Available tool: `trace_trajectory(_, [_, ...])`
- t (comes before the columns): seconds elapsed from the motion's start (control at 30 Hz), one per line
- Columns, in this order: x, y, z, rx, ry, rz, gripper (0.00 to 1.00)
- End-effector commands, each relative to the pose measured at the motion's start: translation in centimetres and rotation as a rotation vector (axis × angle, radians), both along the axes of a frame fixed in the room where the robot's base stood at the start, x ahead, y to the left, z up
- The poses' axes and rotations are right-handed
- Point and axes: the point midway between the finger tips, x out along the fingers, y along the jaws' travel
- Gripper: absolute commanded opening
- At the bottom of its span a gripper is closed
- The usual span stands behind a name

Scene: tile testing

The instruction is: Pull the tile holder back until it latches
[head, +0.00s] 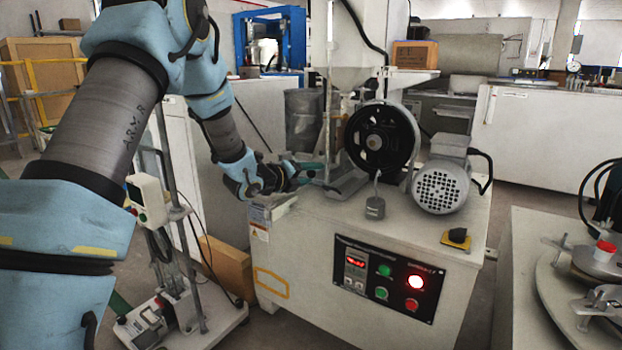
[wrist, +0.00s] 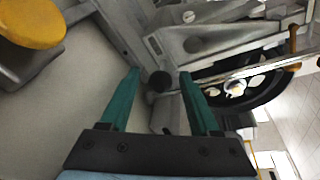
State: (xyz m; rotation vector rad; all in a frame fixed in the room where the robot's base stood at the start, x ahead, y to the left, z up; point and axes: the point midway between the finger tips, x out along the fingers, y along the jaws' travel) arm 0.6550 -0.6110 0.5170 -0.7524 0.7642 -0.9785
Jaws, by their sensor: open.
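The tile holder appears to be the grey metal arm and bracket (head: 347,182) beside the black wheel on top of the white machine. In the wrist view its grey metal body (wrist: 205,45) spans the top, with a dark round knob (wrist: 159,81) at its near end. My gripper (head: 322,175) reaches in from the left, close to the holder. Its green fingers (wrist: 160,73) are apart, and the knob shows between their tips. I cannot tell whether either finger touches it. The holder's far side is partly hidden in the head view.
The black wheel (head: 381,142) stands just right of the holder, with a motor (head: 441,187) beyond it. A small weight (head: 375,207) hangs in front. The control panel (head: 388,278) has a lit red lamp. A round table (head: 570,300) stands at the right.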

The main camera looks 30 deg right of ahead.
Motion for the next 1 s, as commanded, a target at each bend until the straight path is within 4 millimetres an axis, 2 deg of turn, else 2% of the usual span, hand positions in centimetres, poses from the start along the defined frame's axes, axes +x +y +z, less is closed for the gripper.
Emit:
trace_trajectory(0.33, [0.16, -0.37, -0.08, 0.000, 0.001, 0.001, 0.63])
trace_trajectory(0.9, [0.16, -0.34, -0.07, 0.001, 0.000, 0.001, 0.00])
trace_trajectory(1.0, [0.16, -0.33, -0.07, 0.001, 0.000, 0.001, 0.00])
